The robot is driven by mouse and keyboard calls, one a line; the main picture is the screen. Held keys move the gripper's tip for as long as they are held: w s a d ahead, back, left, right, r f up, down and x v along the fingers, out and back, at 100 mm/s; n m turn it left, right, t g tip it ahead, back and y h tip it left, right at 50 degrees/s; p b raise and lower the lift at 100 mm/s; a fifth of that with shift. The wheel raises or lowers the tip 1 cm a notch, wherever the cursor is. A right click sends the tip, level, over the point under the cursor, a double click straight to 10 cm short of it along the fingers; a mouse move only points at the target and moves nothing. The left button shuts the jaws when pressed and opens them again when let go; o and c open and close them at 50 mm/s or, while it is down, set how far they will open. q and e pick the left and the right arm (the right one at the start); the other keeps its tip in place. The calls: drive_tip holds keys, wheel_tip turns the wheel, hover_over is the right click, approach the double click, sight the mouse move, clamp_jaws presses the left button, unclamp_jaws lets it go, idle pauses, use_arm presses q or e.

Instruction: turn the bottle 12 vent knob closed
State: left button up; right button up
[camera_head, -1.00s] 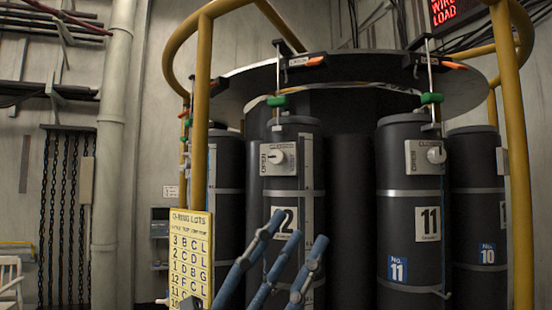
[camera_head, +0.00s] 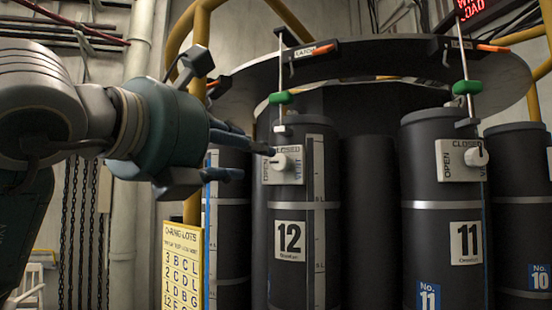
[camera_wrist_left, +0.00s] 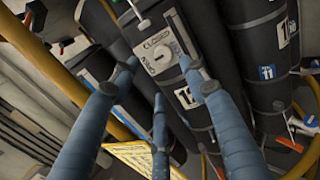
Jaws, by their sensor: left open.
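Bottle 12 (camera_head: 289,270) is a dark upright cylinder. Its white vent knob (camera_head: 282,161) sits on a pale plate (camera_head: 295,178) with OPEN at the left and CLOSED at the top. My left gripper (camera_head: 258,163) comes in from the left, open, its blue fingertips at the knob's left side. I cannot tell whether a finger touches it. In the left wrist view the knob (camera_wrist_left: 159,62) shows ahead between the spread fingers (camera_wrist_left: 157,75), with the plate's CLOSED label readable. The fingers cover part of the OPEN side in the head view. My right gripper is not in view.
Bottle 11 (camera_head: 425,240) with its own vent knob (camera_head: 477,157) stands to the right. A round rack plate (camera_head: 400,65) with green clamps (camera_head: 281,98) and orange-handled latches hangs above. A yellow post and a yellow lot board (camera_head: 182,265) are at the left.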

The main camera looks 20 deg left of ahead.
sight(278, 161)
use_arm(q)
drive_tip(key=w+p, duration=0.1)
drive_tip(key=w, duration=0.2)
drive_tip(key=w+d+p, duration=0.1)
drive_tip(key=w, duration=0.2)
drive_tip(key=w+d+p, duration=0.1)
drive_tip(key=w, duration=0.1)
drive_tip(key=shift+w, duration=0.4)
drive_tip(key=shift+w+f, duration=0.1)
drive_tip(key=shift+w, duration=0.35)
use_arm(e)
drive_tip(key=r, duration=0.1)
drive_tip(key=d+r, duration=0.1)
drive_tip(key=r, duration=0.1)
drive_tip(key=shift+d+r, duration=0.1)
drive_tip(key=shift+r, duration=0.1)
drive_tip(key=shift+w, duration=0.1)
use_arm(q)
drive_tip(key=c, duration=1.1)
